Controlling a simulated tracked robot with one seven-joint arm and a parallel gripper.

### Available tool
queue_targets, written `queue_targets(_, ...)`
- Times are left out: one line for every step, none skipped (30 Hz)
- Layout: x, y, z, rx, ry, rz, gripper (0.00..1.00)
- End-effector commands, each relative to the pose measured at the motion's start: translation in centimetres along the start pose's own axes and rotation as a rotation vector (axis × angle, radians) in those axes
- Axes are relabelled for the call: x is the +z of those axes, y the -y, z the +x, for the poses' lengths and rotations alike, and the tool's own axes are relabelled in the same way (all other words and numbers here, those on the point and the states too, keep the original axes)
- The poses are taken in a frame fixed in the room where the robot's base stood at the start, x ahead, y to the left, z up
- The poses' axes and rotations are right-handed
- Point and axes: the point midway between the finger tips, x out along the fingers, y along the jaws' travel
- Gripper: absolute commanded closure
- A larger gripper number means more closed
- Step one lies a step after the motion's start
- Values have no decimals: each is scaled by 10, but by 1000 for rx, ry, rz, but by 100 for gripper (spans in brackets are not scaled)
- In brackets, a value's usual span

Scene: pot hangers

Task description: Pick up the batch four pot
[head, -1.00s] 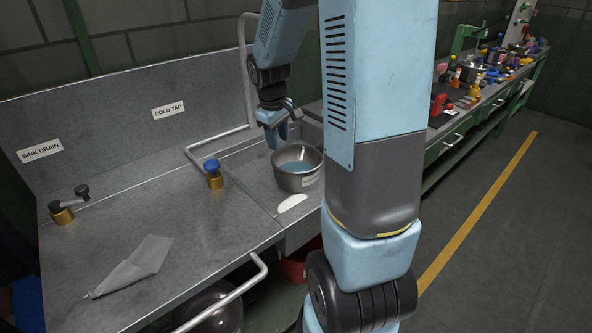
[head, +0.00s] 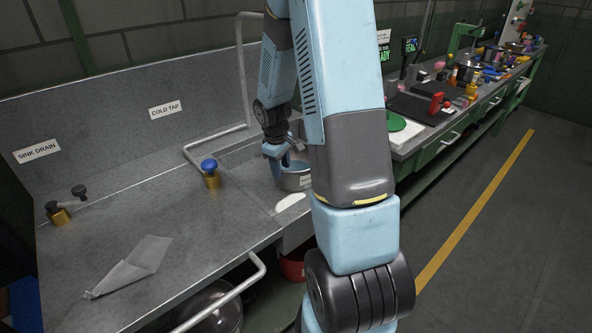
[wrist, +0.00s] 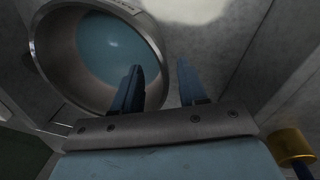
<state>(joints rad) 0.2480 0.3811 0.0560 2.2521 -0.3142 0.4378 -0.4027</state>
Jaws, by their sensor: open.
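A round metal pot (head: 291,181) with a pale label on its side stands on the counter, partly hidden behind my arm in the head view. I cannot read the label. In the wrist view the pot (wrist: 42,45) shows its rim and a blue-grey inside. I cannot tell whether either finger touches the pot.
A brass valve with a blue knob (head: 210,173) stands left of the pot. A white patch (head: 290,202) lies in front of the pot. A grey cloth-like sheet (head: 130,265) and another brass fitting (head: 59,215) are further left. A cluttered bench (head: 450,105) is at right.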

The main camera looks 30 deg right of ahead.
Motion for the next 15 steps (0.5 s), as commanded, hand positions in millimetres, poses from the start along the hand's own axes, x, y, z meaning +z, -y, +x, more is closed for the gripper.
queue_targets(0, 0, 2, 0, 0, 0, 58)
queue_targets(0, 0, 3, 0, 0, 0, 58)
queue_targets(0, 0, 4, 0, 0, 0, 58)
queue_targets(0, 0, 6, 0, 1, 0, 58)
queue_targets(0, 1, 9, -1, 1, -1, 58)
queue_targets(0, 1, 13, -2, 2, -1, 58)
queue_targets(0, 2, 17, -2, 2, -1, 58)
queue_targets(0, 2, 21, -2, 2, -2, 58)
queue_targets(0, 2, 26, -2, 3, -2, 58)
queue_targets(0, 3, 31, -2, 2, -2, 58)
queue_targets(-1, 3, 34, -2, 2, -2, 58)
queue_targets(-1, 3, 39, -1, 2, -2, 58)
queue_targets(-1, 3, 42, -1, 2, -2, 58)
queue_targets(-1, 3, 45, -1, 1, -1, 58)
queue_targets(-1, 2, 48, -1, 1, -1, 58)
